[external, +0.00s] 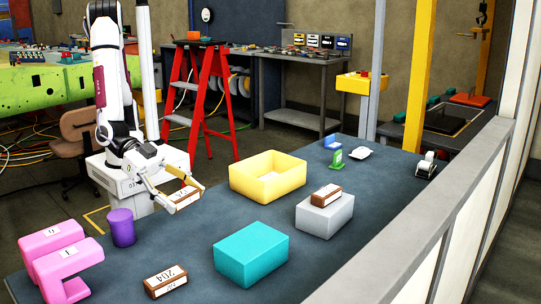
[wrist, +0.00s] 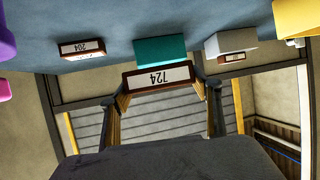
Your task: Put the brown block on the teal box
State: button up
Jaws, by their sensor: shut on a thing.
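My gripper (external: 186,197) is shut on a brown block (wrist: 158,78) with a white label reading 724. It holds the block in the air above the table's left part, beyond the teal box and to its left in the external view. The teal box (external: 251,255) stands on the table with a bare top. It also shows in the wrist view (wrist: 160,49), partly hidden behind the held block. A second brown block (external: 165,281), labelled 204, lies on the table left of the teal box. A third brown block (external: 326,194) lies on the grey box (external: 329,222).
A yellow open bin (external: 267,190) stands behind the teal box. A purple cylinder (external: 122,228) and a pink shape (external: 62,262) are at the left. Small items, including a green one (external: 336,159), sit at the far end. Bare table lies between my gripper and the teal box.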

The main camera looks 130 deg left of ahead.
jog(key=shift+w+a+f, duration=0.1)
jog(key=shift+a, duration=0.35)
jog(key=w+a+n+y, duration=0.1)
jog(key=w+a, duration=0.2)
notch_tip(320, 180, up, 8)
jog(key=m+h, duration=0.3)
send_over(251, 241)
jog(key=shift+f, duration=0.15)
jog(key=shift+f, duration=0.1)
jog(key=shift+f, duration=3.1)
